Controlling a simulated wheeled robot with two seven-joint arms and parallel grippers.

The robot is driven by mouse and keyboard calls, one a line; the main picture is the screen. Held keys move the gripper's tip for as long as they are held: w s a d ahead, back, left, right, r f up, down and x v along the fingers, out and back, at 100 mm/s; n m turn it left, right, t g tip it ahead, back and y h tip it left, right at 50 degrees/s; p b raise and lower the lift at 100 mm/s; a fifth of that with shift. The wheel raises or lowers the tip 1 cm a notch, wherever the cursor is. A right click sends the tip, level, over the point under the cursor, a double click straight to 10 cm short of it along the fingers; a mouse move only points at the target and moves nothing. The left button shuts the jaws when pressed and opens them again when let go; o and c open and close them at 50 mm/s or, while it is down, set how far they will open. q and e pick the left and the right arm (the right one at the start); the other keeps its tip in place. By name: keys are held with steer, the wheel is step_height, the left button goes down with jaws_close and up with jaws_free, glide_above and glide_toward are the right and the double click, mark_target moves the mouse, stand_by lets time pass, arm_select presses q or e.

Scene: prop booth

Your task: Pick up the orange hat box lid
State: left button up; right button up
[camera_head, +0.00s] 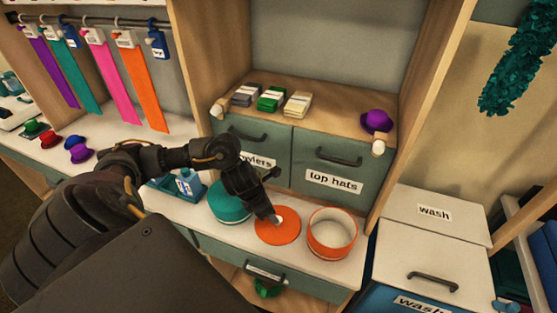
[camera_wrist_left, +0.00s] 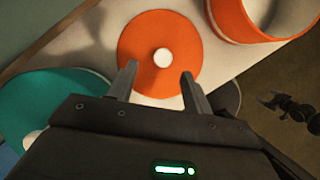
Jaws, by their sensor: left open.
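The orange hat box lid (camera_head: 278,232) is a flat round disc with a white knob, lying on the white counter. It also shows in the left wrist view (camera_wrist_left: 140,42), with its white knob (camera_wrist_left: 162,57) at its middle. My left gripper (camera_head: 272,212) is over the lid in the head view. In the left wrist view its open fingers (camera_wrist_left: 158,82) point at the lid, one on each side below the knob, with nothing between them. The open orange hat box (camera_head: 332,250) stands just right of the lid.
A teal hat box (camera_head: 229,205) stands close to the left of the lid, partly behind my arm. Drawers (camera_head: 330,165) rise behind the counter.

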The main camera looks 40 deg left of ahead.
arm_select(q)
steer(key=shift+d+p+x, duration=0.15)
steer(key=shift+p+x, duration=0.1)
steer(key=shift+x, duration=1.15)
steer(key=shift+d+p+x, duration=0.1)
steer(key=shift+p+x, duration=0.15)
steer(key=shift+x, duration=1.2)
steer(key=shift+r, duration=0.1)
steer(key=c, duration=1)
